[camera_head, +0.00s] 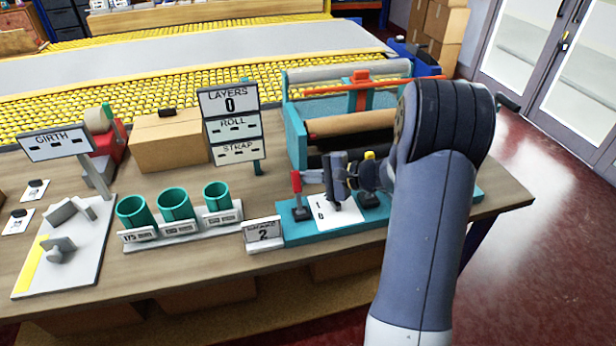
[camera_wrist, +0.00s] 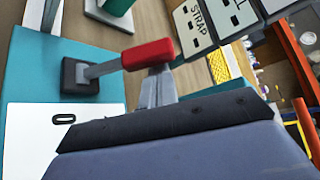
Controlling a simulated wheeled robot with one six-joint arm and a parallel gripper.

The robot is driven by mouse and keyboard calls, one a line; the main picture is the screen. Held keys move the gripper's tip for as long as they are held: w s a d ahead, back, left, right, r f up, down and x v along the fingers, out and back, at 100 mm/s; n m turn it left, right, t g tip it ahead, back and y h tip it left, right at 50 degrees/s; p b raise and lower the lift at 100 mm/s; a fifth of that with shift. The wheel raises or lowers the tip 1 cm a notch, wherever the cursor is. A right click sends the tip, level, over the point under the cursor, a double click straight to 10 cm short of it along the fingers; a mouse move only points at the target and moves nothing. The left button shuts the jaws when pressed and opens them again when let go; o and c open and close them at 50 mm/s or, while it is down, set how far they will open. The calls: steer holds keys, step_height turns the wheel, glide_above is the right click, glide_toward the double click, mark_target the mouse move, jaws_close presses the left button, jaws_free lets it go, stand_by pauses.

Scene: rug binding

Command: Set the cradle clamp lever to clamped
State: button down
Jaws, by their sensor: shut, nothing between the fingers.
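The lever with a red grip (camera_head: 297,184) stands close to upright from a dark base at the left end of the teal cradle base (camera_head: 292,234). In the wrist view, the red grip (camera_wrist: 148,54) sits on a grey shaft from its dark block (camera_wrist: 80,76). A white card (camera_head: 330,214) beside it carries dark marks; an "0" shows on it in the wrist view. My gripper (camera_head: 335,180) is shut and empty, just right of the lever. In the wrist view, its fingertips (camera_wrist: 154,85) are at the red grip; I cannot tell whether they touch.
The cradle (camera_head: 295,135) holds a brown roll behind my gripper. A LAYERS/ROLL/STRAP sign (camera_head: 229,103) stands behind left. A second dark base (camera_head: 369,201) lies right of the card.

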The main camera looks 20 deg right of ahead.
mark_target(293, 182)
steer(key=shift+s+f+b, duration=0.15)
steer(key=shift+f+b, duration=0.05)
steer(key=shift+b, duration=0.5)
steer(key=s+n+t+b, duration=0.1)
steer(key=b, duration=0.3)
steer(key=s+n+t+y+b, duration=0.1)
steer(key=b, duration=0.5)
steer(key=s+r+n+t+y+b, duration=0.1)
steer(key=s+n+b, duration=0.1)
steer(key=b, duration=0.5)
steer(key=shift+s, duration=0.2)
steer(key=s+n+t+y+b, duration=0.1)
steer(key=n+b, duration=0.1)
steer(key=b, duration=0.4)
steer(key=shift+s+f+y, duration=0.1)
steer(key=shift+s+y, duration=0.3)
steer(key=n+b, duration=0.1)
steer(key=b, duration=0.1)
steer(key=s+n+y+b, duration=0.1)
steer(key=b, duration=0.1)
steer(key=shift+s+n, duration=0.3)
steer(key=shift+s+b, duration=0.45)
steer(key=shift+b, duration=0.55)
steer(key=shift+s+f, duration=0.1)
steer(key=shift+f, duration=0.05)
